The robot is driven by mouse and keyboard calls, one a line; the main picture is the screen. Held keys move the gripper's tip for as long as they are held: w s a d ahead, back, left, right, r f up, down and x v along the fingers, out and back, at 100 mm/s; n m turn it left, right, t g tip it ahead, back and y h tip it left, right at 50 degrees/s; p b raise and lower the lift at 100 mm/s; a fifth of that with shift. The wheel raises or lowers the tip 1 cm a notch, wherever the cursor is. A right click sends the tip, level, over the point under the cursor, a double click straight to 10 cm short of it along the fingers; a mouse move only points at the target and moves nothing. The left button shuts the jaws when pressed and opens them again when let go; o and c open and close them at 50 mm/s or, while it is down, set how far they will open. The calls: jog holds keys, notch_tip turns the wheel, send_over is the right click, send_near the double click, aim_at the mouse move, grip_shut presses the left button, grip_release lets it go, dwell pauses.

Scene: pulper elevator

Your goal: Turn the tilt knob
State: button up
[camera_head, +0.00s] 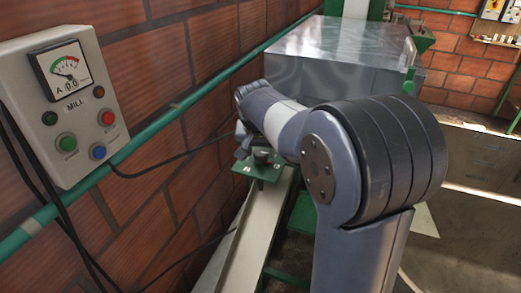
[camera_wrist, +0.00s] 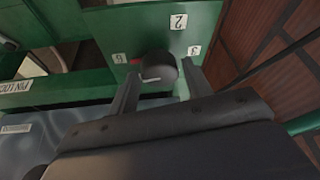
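The tilt knob (camera_wrist: 157,66) is a dark round knob with a light pointer mark, on a green plate (camera_wrist: 190,35) with white number labels. In the head view, the dark knob (camera_head: 262,156) stands on the small green plate (camera_head: 245,168) at the top of a pale sloping channel. My gripper (camera_wrist: 160,72) is open in the wrist view, with one finger on each side of the knob. The fingers are close to its sides; I cannot tell whether they touch. In the head view my arm hides most of the gripper.
A grey control box (camera_head: 65,105) with a gauge and buttons hangs on the brick wall at left. A green pipe (camera_head: 150,150) runs along that wall. A shiny metal box (camera_head: 340,62) stands behind my arm. Black cables hang beside the control box.

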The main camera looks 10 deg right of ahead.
jog(key=c, duration=0.7)
jog(key=shift+m, duration=0.7)
jog(key=o, duration=1)
jog(key=b+v, duration=0.1)
jog(key=v, duration=0.9)
jog(key=shift+a+r, duration=0.3)
jog(key=shift+r, duration=0.1)
